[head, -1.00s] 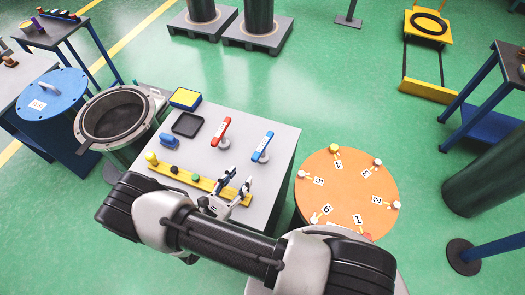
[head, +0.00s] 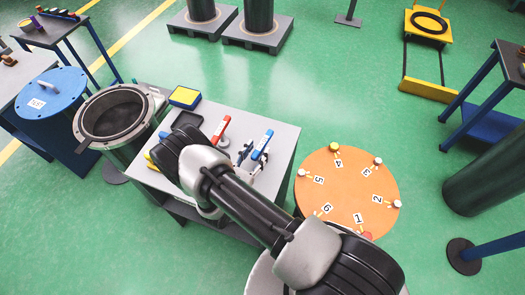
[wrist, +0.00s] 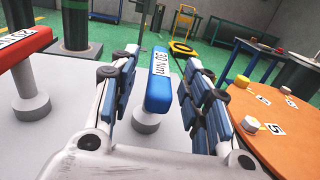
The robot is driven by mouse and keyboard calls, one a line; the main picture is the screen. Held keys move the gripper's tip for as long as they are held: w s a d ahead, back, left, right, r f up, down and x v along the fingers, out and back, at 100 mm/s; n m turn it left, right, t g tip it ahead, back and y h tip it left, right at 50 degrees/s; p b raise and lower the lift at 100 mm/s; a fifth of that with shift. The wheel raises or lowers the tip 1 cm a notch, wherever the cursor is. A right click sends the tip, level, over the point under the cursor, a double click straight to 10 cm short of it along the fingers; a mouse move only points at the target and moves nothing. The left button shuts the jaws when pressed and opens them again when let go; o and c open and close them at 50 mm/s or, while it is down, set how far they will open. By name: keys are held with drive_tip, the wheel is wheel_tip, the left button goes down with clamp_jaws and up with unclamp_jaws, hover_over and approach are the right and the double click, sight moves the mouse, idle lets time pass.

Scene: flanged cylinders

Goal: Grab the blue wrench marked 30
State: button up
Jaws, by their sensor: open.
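The blue wrench (head: 264,142) stands on a white post on the grey table, near its right side. In the wrist view the blue wrench (wrist: 158,92) carries a white label reading 30 Nm. My gripper (head: 251,156) is low over the table at the wrench's near end. In the wrist view my gripper (wrist: 160,68) is open, with one finger on each side of the wrench. A gap shows between the wrench and each finger, so it is not gripped. My arm hides part of the table in the head view.
A red wrench (head: 221,128) on a similar post stands left of the blue one. An orange round table (head: 345,190) with numbered markers is to the right. An open flanged cylinder (head: 114,113) stands left of the grey table (head: 284,140).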

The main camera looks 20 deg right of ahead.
sight(263, 143)
drive_tip(key=x, duration=0.4)
drive_tip(key=shift+w+d, duration=0.25)
drive_tip(key=shift+r, duration=0.1)
clamp_jaws()
idle(0.6)
